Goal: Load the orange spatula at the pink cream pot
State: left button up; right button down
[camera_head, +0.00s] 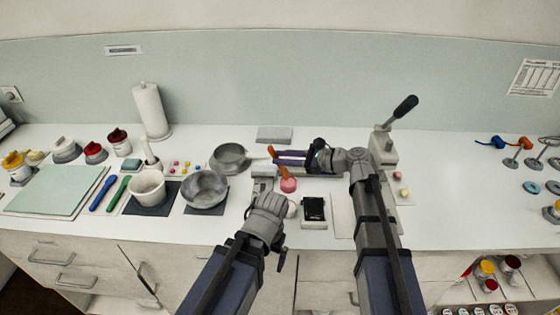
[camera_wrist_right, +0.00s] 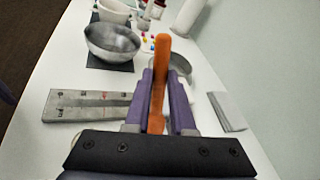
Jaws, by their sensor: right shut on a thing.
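The orange spatula (camera_head: 271,151) is held across the purple fingertips of my right gripper (camera_head: 284,160), and its lower part slants down toward the pink cream pot (camera_head: 288,186). I cannot tell whether it touches the pot. In the right wrist view, my right gripper (camera_wrist_right: 157,105) is shut on the spatula (camera_wrist_right: 161,70), which stands out between the fingers. The pink pot cannot be made out in that view. My left arm reaches in from the bottom in the head view; its gripper's jaws cannot be made out clearly.
Steel bowls (camera_head: 206,188) stand left of the grippers, with a white bowl (camera_head: 147,187) farther left. A dark-topped square (camera_head: 314,209) lies in front. A lever machine (camera_head: 384,148) stands at right. A paper roll (camera_head: 151,110) stands at the back. A flat grey block (camera_head: 274,134) lies behind.

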jog(key=shift+f+b, duration=0.7)
dwell(0.6)
jog(key=shift+r, duration=0.1)
notch_tip(320, 180, up, 6)
jog(key=p, duration=0.6)
dwell(0.4)
dwell(0.5)
